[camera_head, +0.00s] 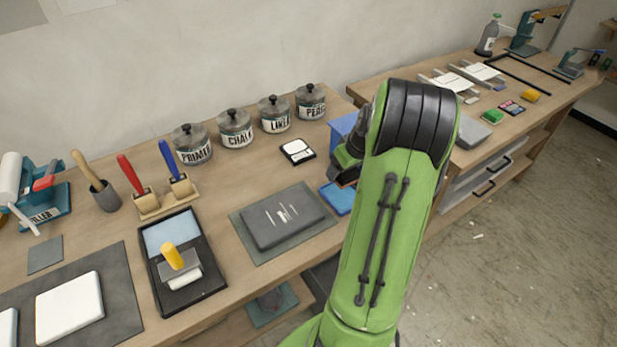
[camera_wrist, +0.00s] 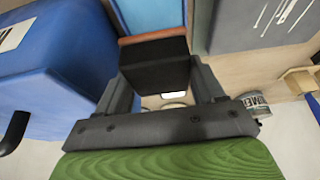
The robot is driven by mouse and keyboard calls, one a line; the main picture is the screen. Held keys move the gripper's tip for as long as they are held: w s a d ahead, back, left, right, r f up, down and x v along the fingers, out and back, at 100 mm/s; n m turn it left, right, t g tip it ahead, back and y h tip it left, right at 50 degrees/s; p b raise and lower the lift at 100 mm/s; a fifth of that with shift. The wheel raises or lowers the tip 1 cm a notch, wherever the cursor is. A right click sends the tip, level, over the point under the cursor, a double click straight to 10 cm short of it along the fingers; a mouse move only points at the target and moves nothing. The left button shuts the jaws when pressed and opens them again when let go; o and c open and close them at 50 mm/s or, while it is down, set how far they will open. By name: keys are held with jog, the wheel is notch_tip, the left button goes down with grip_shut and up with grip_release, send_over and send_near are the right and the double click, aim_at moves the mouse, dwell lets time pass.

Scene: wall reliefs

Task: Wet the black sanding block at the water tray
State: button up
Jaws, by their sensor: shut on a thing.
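The black sanding block (camera_wrist: 155,65), with a reddish-brown strip along one edge, is held between the fingers of my gripper (camera_wrist: 165,92) in the wrist view. In the head view my gripper (camera_head: 347,168) is mostly hidden by my green arm. The water tray (camera_head: 338,198) is a small blue tray on the bench, just below my gripper in the picture and partly behind my arm. It also shows in the wrist view (camera_wrist: 150,14), beyond the block's reddish-brown edge. The block looks above the bench, apart from the tray; its exact height is unclear.
A blue box (camera_head: 342,127) stands close behind my gripper and fills the left of the wrist view. A dark grey slab (camera_head: 283,216) on a mat lies left of the tray. A small scale (camera_head: 297,150) and several labelled jars (camera_head: 235,129) stand farther back.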

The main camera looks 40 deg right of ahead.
aim_at(338, 191)
jog(key=shift+f+b, duration=2.2)
jog(key=shift+f, duration=0.75)
jog(key=shift+f, duration=0.3)
jog(key=shift+s+f+b, duration=0.15)
jog(key=shift+f+b, duration=0.15)
jog(key=shift+b, duration=0.2)
jog(key=shift+r, duration=0.1)
notch_tip(338, 191, up, 7)
jog(key=p, duration=0.5)
jog(key=shift+r, duration=0.15)
